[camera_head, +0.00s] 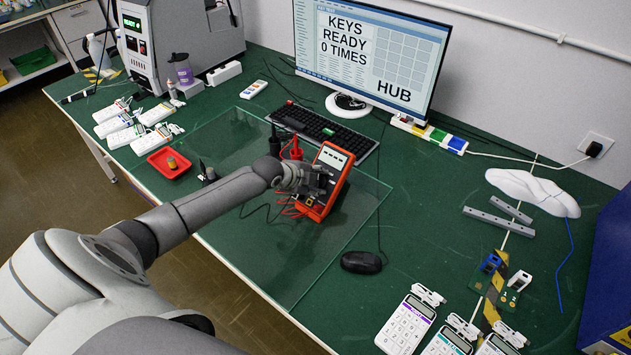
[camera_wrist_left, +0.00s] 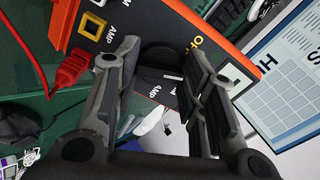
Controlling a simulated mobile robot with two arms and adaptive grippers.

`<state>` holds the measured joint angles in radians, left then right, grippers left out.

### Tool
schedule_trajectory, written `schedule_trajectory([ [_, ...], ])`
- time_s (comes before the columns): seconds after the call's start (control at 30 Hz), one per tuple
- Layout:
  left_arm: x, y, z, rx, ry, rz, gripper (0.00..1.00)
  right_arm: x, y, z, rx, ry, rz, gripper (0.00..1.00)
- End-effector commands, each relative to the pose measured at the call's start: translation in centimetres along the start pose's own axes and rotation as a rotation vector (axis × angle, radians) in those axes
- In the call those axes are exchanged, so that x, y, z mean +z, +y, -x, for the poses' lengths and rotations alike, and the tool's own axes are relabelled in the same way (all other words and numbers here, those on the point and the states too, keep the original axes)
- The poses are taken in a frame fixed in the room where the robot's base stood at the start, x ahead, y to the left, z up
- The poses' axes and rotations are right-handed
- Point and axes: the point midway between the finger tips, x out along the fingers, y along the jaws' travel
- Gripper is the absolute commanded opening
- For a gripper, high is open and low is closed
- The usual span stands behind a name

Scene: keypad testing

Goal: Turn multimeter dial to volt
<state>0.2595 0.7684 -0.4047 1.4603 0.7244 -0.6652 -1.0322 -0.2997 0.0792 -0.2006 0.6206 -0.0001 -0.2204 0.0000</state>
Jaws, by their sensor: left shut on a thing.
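The orange-and-black multimeter (camera_head: 334,158) stands tilted on the glass mat, its screen at the top. My left gripper (camera_head: 318,182) is at the front of its lower half and covers its dial in the head view. In the left wrist view the multimeter face (camera_wrist_left: 120,22) shows AMP and partly hidden labels. The round black dial (camera_wrist_left: 160,54) lies between the fingertips of my left gripper (camera_wrist_left: 163,62), which is shut on it. Which label the dial points to cannot be told. My right gripper is not in view.
Red leads and a red plug (camera_wrist_left: 75,68) are close to the left finger. A keyboard (camera_head: 322,128) and monitor (camera_head: 370,50) stand behind; a mouse (camera_head: 361,262) lies to the right. Calculators (camera_head: 407,325) lie at front right. The glass mat (camera_head: 275,275) is clear in front.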

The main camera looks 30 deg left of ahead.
Motion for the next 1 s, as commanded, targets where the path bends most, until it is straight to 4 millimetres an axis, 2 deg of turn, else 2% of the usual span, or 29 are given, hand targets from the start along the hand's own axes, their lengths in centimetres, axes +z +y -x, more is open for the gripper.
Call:
schedule_trajectory([
  [0.27,0.0,0.1,0.0,0.003,-0.001,0.000,0.14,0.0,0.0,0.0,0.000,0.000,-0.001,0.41],
  [0.3,0.0,0.1,0.0,0.003,-0.001,0.000,0.42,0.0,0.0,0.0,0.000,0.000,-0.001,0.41],
  [0.47,0.0,0.1,0.0,0.002,-0.001,0.001,0.60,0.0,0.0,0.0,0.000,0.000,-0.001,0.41],
  [0.8,0.0,0.0,0.1,0.000,0.000,0.000,0.60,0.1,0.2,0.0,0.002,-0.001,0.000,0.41],
  [1.0,0.1,0.0,1.8,0.000,-0.001,-0.001,0.60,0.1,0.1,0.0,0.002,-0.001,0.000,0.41],
])
